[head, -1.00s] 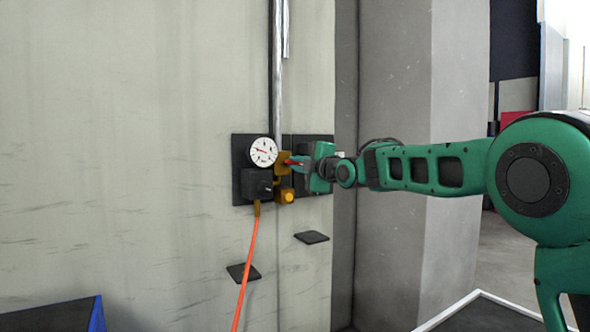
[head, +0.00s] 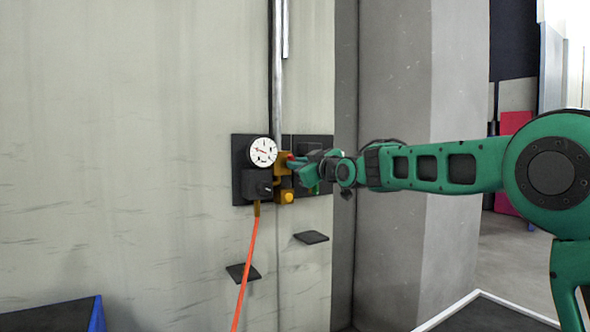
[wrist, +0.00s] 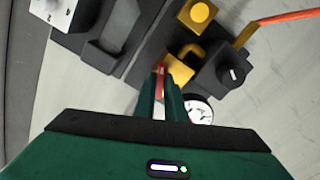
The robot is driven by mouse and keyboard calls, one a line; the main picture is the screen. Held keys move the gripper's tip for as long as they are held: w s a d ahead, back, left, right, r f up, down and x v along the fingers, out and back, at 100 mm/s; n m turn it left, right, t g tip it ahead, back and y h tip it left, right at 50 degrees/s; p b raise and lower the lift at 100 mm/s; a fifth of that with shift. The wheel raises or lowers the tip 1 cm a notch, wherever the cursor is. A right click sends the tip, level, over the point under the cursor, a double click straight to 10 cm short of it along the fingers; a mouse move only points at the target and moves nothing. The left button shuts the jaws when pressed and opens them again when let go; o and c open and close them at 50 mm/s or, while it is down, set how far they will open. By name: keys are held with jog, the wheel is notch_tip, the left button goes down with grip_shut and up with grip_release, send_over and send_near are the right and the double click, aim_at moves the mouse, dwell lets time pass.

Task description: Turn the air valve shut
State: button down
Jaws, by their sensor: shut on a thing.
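The air valve is a brass body (head: 283,162) on a dark wall plate, below a metal pipe, with a red lever handle (head: 291,158). In the wrist view the red handle (wrist: 160,72) lies between the fingertips of my gripper (wrist: 161,85), beside the brass body (wrist: 182,66). My gripper (head: 300,165) is shut on the red handle, at the right of the valve. The fingers hide much of the handle. A round white gauge (head: 263,151) sits left of the valve; it shows partly behind a finger in the wrist view (wrist: 199,109).
A dark regulator block (head: 256,184) with an orange hose (head: 244,275) sits below the gauge. A yellow button (head: 288,196) is just under the valve. Two dark plates, one at right (head: 311,237) and one at left (head: 243,272), are lower on the wall. A concrete pillar (head: 395,240) stands right.

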jog(key=m, duration=0.5)
jog(key=shift+f, duration=0.35)
dwell(0.4)
jog(key=c, duration=1.8)
grip_release()
jog(key=shift+r, duration=0.2)
jog(key=v, duration=1)
jog(key=shift+s+d+f, duration=0.1)
jog(key=shift+s+d, duration=0.15)
jog(key=shift+d, duration=0.05)
